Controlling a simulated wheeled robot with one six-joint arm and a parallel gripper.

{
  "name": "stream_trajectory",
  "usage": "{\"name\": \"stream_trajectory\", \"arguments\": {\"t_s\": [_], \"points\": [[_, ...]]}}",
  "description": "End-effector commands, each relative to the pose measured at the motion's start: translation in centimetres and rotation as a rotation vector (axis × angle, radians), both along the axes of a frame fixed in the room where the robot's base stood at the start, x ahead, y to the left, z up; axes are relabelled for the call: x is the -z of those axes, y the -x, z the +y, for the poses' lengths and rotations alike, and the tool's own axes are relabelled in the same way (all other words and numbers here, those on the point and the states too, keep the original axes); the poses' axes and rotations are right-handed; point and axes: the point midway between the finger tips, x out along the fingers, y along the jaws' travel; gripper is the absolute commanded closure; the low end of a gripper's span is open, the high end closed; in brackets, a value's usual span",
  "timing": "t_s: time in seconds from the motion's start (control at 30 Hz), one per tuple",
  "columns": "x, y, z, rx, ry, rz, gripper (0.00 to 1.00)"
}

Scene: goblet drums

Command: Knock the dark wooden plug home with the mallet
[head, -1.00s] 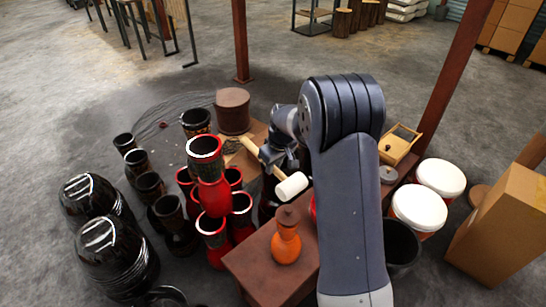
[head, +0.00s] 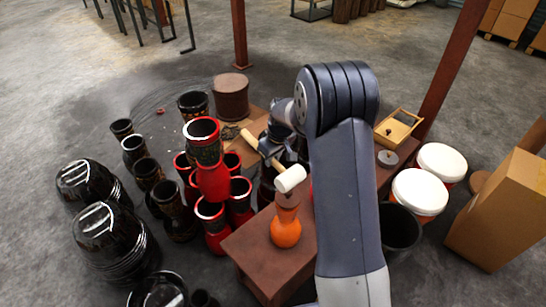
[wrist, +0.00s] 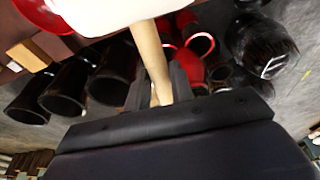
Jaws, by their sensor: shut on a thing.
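The mallet has a white head (head: 290,179) and a pale wooden handle (head: 251,139). My gripper (head: 273,158) is shut on the handle. In the wrist view the handle (wrist: 150,55) runs between the fingers (wrist: 160,88) to the white head (wrist: 115,10) at the top edge. The dark wooden plug (head: 287,201) stands in the mouth of an orange gourd-shaped vessel (head: 286,231) on the brown bench (head: 255,262). The mallet head is right over the plug and partly covers its top in the head view; I cannot tell whether they touch. The plug's depth is hidden.
Red goblet drums (head: 213,180) stand close left of the bench, dark drums (head: 145,170) beyond. A black bucket (head: 402,233), white-lidded tubs (head: 420,191) and a cardboard box (head: 497,215) stand right. A wooden box (head: 397,127) sits on the bench's far end.

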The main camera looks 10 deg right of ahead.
Motion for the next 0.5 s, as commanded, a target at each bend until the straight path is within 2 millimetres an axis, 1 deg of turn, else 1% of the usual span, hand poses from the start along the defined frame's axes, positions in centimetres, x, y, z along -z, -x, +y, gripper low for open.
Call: {"name": "stream_trajectory", "arguments": {"t_s": [0.07,0.17,0.27,0.47,0.5], "points": [[-0.1,0.0,0.0,0.0,0.0,-0.001,1.0],[0.4,0.0,0.0,0.0,0.0,-0.001,1.0],[1.7,0.0,0.0,0.0,0.0,0.0,1.0],[5.3,0.0,0.0,0.0,0.0,-0.001,1.0],[4.5,-0.1,0.0,0.0,0.0,-0.004,1.0]]}}
